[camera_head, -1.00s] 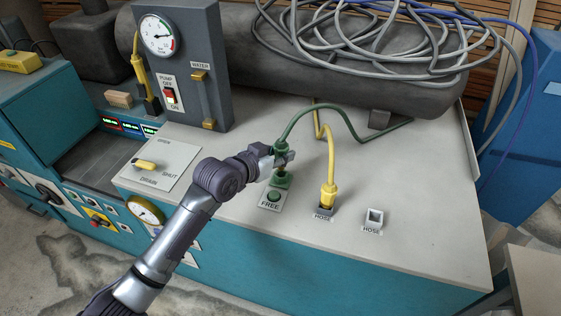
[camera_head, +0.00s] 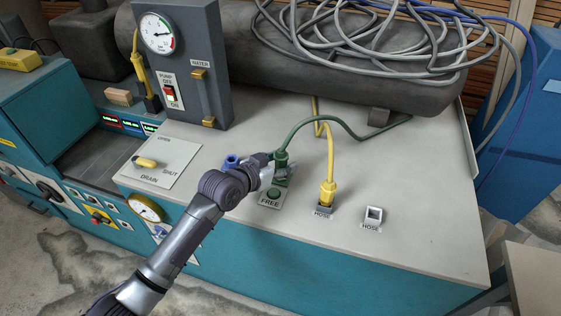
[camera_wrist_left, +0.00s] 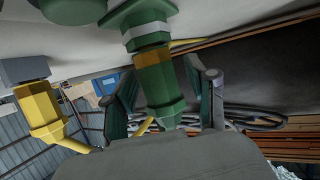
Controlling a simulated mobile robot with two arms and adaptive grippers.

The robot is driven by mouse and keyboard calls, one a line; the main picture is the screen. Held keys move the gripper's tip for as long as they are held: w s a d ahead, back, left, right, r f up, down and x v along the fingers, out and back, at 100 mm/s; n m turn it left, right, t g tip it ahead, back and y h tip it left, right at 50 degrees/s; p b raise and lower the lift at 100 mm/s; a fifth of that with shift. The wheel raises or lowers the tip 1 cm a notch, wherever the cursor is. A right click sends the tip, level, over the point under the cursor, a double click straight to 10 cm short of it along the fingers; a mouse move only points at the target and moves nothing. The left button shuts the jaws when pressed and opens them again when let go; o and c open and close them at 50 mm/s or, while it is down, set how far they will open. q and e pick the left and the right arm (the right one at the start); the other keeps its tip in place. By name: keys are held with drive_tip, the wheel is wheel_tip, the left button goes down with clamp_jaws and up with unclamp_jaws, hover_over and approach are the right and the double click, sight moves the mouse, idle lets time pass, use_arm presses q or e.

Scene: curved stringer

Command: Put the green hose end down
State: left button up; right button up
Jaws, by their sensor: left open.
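The green hose end (camera_head: 281,158) stands upright at its green socket (camera_head: 281,182), behind the FREE button (camera_head: 273,194). In the left wrist view the green hose end (camera_wrist_left: 160,88) meets the green fitting, with a pale ring showing at the joint. My left gripper (camera_head: 276,172) is at the hose end from the left. In the left wrist view its two fingers (camera_wrist_left: 165,100) stand apart, one on each side of the green hose end, with visible gaps. In the head view the wrist partly hides the fingers. My right gripper is not in view.
A yellow hose end (camera_head: 327,194) sits in a HOSE socket to the right. An empty HOSE socket (camera_head: 373,216) is further right. A blue piece (camera_head: 231,161) stands behind my wrist. The DRAIN lever (camera_head: 146,162) is at left. The bench top's right part is clear.

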use_arm(q)
drive_tip(key=shift+r, duration=0.25)
drive_tip(key=b+v, duration=0.1)
drive_tip(key=v, duration=1.1)
